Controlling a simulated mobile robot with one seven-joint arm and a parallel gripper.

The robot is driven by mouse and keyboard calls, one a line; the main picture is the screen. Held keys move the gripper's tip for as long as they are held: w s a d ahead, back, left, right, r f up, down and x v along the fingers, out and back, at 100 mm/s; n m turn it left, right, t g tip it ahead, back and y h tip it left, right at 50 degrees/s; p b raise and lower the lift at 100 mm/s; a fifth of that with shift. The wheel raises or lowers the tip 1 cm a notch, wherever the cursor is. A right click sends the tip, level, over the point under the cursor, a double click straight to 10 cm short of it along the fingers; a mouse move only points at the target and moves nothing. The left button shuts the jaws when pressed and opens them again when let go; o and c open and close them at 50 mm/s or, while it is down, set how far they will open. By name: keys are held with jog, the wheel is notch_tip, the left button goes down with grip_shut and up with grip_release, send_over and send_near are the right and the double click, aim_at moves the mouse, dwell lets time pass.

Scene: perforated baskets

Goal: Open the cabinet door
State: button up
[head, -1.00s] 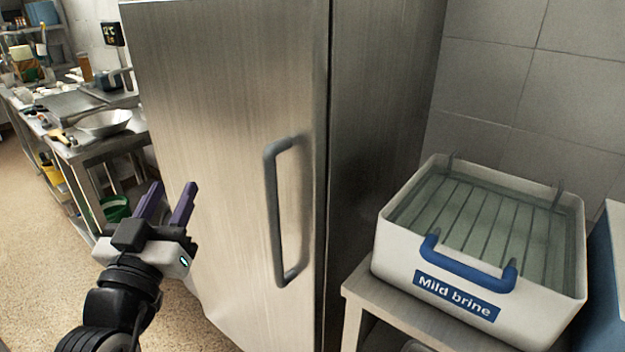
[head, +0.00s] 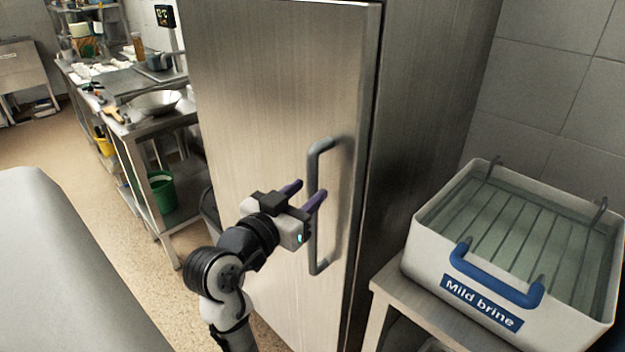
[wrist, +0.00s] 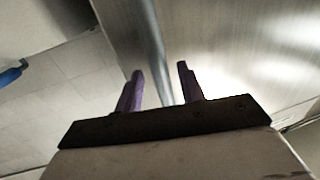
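The cabinet door (head: 270,90) is a tall brushed-metal panel and looks closed in the head view. Its grey vertical bar handle (head: 314,245) is near the door's right edge. My gripper (head: 308,193) is at the handle's mid-height, with its two purple fingers pointing toward the door. A gap shows on both sides of the bar. I cannot tell whether either finger touches it.
A white tub labelled "Mild brine" (head: 480,310), with a blue handle, stands on a low table (head: 395,290) right of the cabinet. A steel worktable with a bowl (head: 156,102) and a green bin (head: 160,190) are at left. Open floor (head: 60,145) lies left.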

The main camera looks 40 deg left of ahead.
jog(key=shift+w+a, duration=0.15)
jog(key=shift+w, duration=1.2)
jog(key=shift+c, duration=0.5)
grip_shut()
